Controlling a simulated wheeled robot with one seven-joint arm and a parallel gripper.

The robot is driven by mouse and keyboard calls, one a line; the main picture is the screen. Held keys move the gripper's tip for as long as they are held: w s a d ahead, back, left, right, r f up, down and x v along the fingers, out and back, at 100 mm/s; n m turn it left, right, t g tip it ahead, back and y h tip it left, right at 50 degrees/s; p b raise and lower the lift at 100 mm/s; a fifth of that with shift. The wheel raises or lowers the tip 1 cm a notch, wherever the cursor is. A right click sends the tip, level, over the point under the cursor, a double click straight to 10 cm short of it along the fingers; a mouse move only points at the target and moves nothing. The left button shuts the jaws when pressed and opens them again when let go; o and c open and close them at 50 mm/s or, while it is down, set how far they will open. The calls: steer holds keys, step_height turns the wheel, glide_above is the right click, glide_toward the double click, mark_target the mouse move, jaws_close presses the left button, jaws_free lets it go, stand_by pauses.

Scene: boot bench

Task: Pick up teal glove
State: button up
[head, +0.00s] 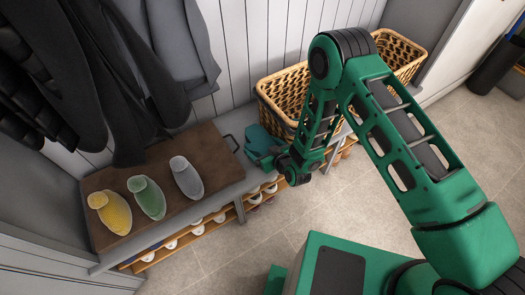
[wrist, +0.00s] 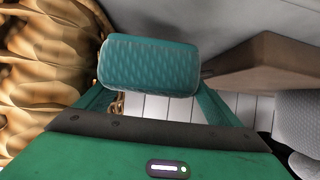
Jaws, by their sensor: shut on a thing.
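The teal glove (wrist: 150,62) shows in the wrist view as a rounded, ribbed teal block between the two fingers of my gripper (wrist: 152,88). My gripper is shut on it. In the head view the teal glove (head: 258,141) is at the back of the grey bench, between the brown tray and the wicker basket. My gripper (head: 272,158) is over its near side there and hides part of it. I cannot tell whether the glove is clear of the bench top.
A brown tray (head: 135,165) with a dark handle lies left of the glove, bearing yellow (head: 114,216), green (head: 149,203) and grey (head: 187,182) items. A wicker basket (head: 282,90) stands close on the right. Dark coats (head: 140,80) hang at left. Shoes fill the shelf below.

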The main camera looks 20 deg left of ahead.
steer(key=shift+s+a+r, duration=0.8)
steer(key=shift+s+r, duration=0.25)
steer(key=shift+s, duration=0.6)
steer(key=shift+s+a+r, duration=0.85)
steer(key=shift+s+r, duration=0.25)
steer(key=shift+s, duration=0.55)
steer(key=shift+s+a+r, duration=0.8)
steer(key=shift+s+r, duration=0.25)
steer(key=shift+s, duration=0.6)
